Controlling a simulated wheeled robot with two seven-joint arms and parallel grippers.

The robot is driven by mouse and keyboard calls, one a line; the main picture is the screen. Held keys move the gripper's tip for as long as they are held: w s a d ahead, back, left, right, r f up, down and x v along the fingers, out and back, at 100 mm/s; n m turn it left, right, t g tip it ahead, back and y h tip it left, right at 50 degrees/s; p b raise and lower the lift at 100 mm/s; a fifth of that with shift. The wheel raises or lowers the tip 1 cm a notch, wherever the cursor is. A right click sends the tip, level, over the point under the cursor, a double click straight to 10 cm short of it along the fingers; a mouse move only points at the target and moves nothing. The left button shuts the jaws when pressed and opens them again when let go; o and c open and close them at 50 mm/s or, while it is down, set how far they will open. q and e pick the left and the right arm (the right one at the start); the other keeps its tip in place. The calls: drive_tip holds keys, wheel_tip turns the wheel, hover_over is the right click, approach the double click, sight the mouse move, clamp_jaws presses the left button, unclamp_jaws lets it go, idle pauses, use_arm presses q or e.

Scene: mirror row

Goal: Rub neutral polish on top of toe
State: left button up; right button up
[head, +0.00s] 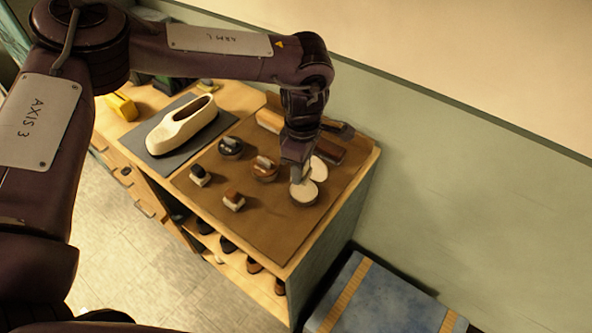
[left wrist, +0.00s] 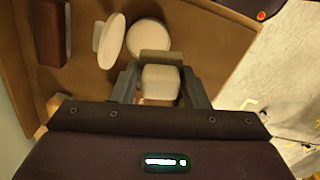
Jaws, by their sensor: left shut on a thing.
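A cream slip-on shoe (head: 181,124) sits on a grey mat (head: 160,163) on the bench top, its toe not clearly told apart. My left gripper (head: 298,174) is over the brown mat's right part, shut on a small applicator. In the left wrist view the applicator (left wrist: 161,78) has a tan block and a cream pad between the fingers. Just beyond it is a round tin of cream polish (head: 304,193), also in the left wrist view (left wrist: 149,35). Its pale disc-like lid (head: 318,169) stands beside it. I cannot tell whether the pad touches the polish. My right gripper is out of view.
A black tin (head: 230,147), a brown tin (head: 264,169) and two small applicators (head: 200,176) (head: 233,201) lie on the brown mat (head: 275,225). Brushes (head: 330,149) lie behind. A yellow object (head: 122,106) is left of the shoe. A blue padded seat (head: 375,298) stands lower right.

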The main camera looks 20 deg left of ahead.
sight(303, 191)
use_arm(q)
drive_tip(key=w+m, duration=0.1)
drive_tip(key=f+m, duration=0.1)
drive_tip(key=shift+w+d+f+m+b, duration=0.15)
drive_tip(key=shift+w+m+b, duration=0.15)
drive_tip(key=shift+w+b, duration=0.1)
drive_tip(key=shift+f+b, duration=0.55)
drive_tip(key=shift+f, duration=0.2)
drive_tip(key=shift+f+b, duration=1.6)
drive_tip(key=shift+f, duration=0.55)
drive_tip(key=shift+f+b, duration=0.35)
drive_tip(key=shift+f, duration=0.15)
drive_tip(key=shift+s, duration=0.1)
drive_tip(key=shift+r+p, duration=0.75)
drive_tip(key=shift+p, duration=0.05)
drive_tip(key=shift+r+p, duration=2.05)
drive_tip(key=shift+r, duration=0.75)
